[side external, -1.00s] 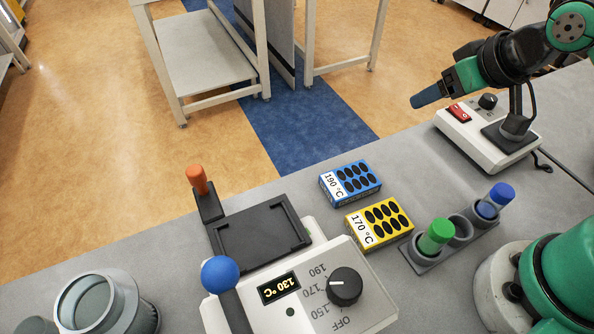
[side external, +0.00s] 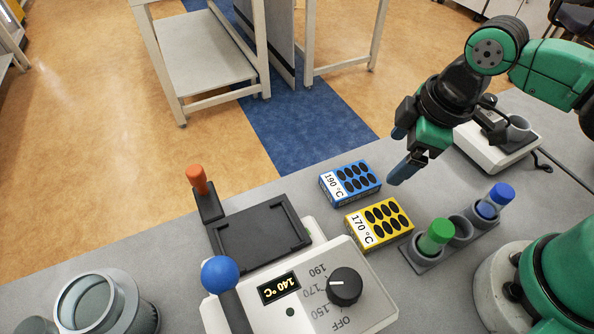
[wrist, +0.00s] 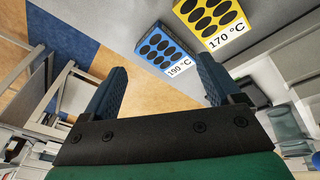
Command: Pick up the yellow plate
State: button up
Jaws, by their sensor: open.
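The yellow plate (side external: 379,221) is a block with dark oval wells and a white "170 °C" label. It lies on the grey bench beside the heater unit. In the wrist view the yellow plate (wrist: 212,20) is at the top, beyond the fingertips. My gripper (side external: 402,153) is open and empty, with blue fingers, above and behind the plates in the side view. In the wrist view my gripper (wrist: 160,75) has its fingers wide apart. The blue plate (side external: 350,184), labelled "190 °C", lies just behind the yellow one; it also shows in the wrist view (wrist: 158,48).
The heater unit (side external: 310,300) has a knob, a display reading 140 °C and a blue-balled lever. A black frame (side external: 262,238) adjoins it. A rack (side external: 428,262) with green- and blue-capped tubes stands to the right.

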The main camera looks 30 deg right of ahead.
aim_at(380, 222)
jog(key=s+a+f+n+g, duration=0.1)
jog(key=n, duration=0.1)
jog(key=s+a+f+n+g, duration=0.1)
jog(key=n, duration=0.1)
jog(key=s+a+f+n+h, duration=0.1)
jog(key=s+a+n, duration=0.1)
jog(key=n, duration=0.1)
jog(key=shift+f+g, duration=0.15)
jog(key=shift+g, duration=0.25)
jog(key=shift+f, duration=2.7)
jog(key=c, duration=0.9)
jog(key=shift+r, duration=0.15)
